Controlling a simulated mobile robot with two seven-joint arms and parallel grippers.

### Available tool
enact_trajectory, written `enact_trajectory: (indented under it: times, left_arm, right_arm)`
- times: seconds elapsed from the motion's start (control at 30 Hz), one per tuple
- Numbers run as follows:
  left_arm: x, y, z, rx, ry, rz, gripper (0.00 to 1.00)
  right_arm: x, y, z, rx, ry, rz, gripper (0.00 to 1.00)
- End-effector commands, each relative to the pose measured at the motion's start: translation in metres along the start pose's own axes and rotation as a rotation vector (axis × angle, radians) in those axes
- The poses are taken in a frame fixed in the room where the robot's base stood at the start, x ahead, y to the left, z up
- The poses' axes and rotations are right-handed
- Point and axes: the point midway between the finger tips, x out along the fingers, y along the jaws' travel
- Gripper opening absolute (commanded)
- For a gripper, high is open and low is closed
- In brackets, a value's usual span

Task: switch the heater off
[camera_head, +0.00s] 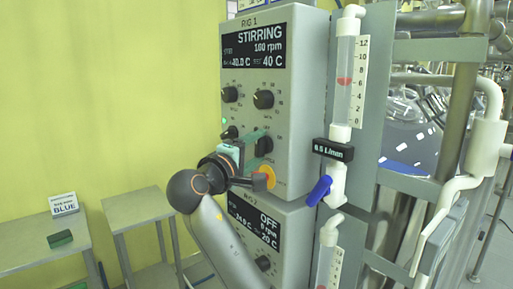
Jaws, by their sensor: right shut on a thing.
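The RIG 1 control box (300,90) stands in the middle of the head view. Its display (253,47) reads STIRRING, 180 rpm, and 40 C at the lower right. Two upper knobs, left (230,94) and right (263,99), and a lower left knob (229,132) show on its face. My right gripper (246,148) is at the lower right of this knob group, shut on a knob there that its fingers mostly hide. The small labels are too blurred to tell which knob is the heater's. A small green light (224,121) shows at the left. My left gripper is not in view.
A yellow disc with a red button (266,177) lies just below my gripper. The RIG 2 box (290,225) below reads OFF. A flow tube (346,80) with a blue-handled valve (318,191) stands close at the right. Low tables (140,205) stand at the left.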

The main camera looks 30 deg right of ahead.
Motion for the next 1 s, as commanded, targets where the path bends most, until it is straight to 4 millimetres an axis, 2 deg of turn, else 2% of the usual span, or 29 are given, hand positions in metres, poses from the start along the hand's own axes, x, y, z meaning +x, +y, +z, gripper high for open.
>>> enact_trajectory:
  times: [0.33,0.83,0.87,1.0]
  left_arm:
    - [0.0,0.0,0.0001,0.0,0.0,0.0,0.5]
    - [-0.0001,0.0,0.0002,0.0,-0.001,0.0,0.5]
    - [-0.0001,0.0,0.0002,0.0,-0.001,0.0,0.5]
    - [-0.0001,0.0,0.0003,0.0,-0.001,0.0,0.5]
  right_arm:
    - [-0.0006,0.001,-0.0009,-0.112,0.003,-0.046,0.09]
    - [-0.0005,0.0008,-0.0008,-0.128,0.002,-0.052,0.09]
    - [-0.0005,0.0008,-0.0009,-0.129,0.002,-0.052,0.68]
    - [-0.0004,0.0007,-0.0007,-0.127,0.001,-0.052,0.84]
